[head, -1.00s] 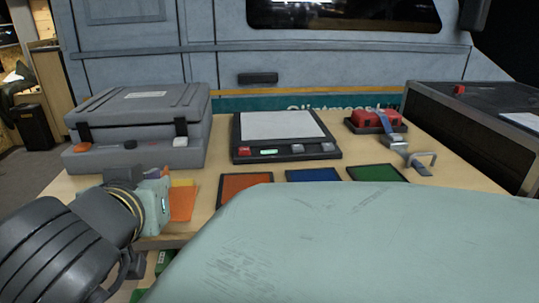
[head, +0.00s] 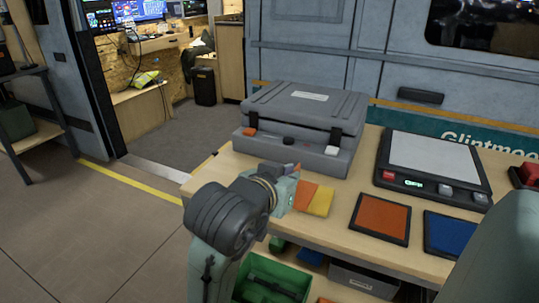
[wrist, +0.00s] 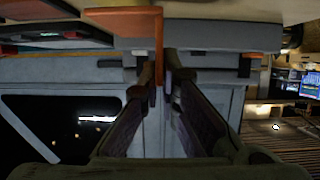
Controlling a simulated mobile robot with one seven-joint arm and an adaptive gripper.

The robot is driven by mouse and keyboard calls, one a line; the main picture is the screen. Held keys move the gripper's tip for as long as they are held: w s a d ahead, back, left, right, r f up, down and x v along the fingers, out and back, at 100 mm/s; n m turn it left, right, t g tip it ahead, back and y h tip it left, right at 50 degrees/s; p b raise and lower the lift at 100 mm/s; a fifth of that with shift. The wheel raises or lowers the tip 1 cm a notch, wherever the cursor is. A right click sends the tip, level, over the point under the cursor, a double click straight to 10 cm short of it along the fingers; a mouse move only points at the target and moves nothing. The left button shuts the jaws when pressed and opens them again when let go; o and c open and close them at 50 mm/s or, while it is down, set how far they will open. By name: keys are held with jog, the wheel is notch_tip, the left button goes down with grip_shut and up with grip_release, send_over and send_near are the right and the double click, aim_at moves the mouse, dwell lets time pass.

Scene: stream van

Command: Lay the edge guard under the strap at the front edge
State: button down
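My gripper (wrist: 160,72) is at the left end of the table's front, before the grey case, with its fingers closed around a thin upright strip. That strip is one leg of an orange L-shaped piece (wrist: 124,18), apparently the edge guard. A red block (head: 526,175) is cut off at the right border. The strap itself cannot be made out now.
The grey case (head: 300,110) stands behind my gripper. A scale (head: 435,155), an orange mat (head: 380,218) and a blue mat (head: 450,233) lie to the right. A yellow piece (head: 321,203) is beside the orange plate. A green crate (head: 270,277) sits below. Floor is free at left.

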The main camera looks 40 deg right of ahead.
jog(key=w+p, duration=0.2)
jog(key=w+d+p, duration=0.1)
jog(key=w, duration=0.2)
jog(key=w+d+f+p, duration=0.1)
jog(key=w+p, duration=0.1)
jog(key=w, duration=0.1)
jog(key=shift+w+d+p, duration=0.15)
jog(key=shift+w+p, duration=0.1)
jog(key=shift+p, duration=0.1)
jog(key=shift+f, duration=1.75)
jog(key=shift+f, duration=0.25)
jog(key=c, duration=1.8)
grip_release()
jog(key=shift+r, duration=0.15)
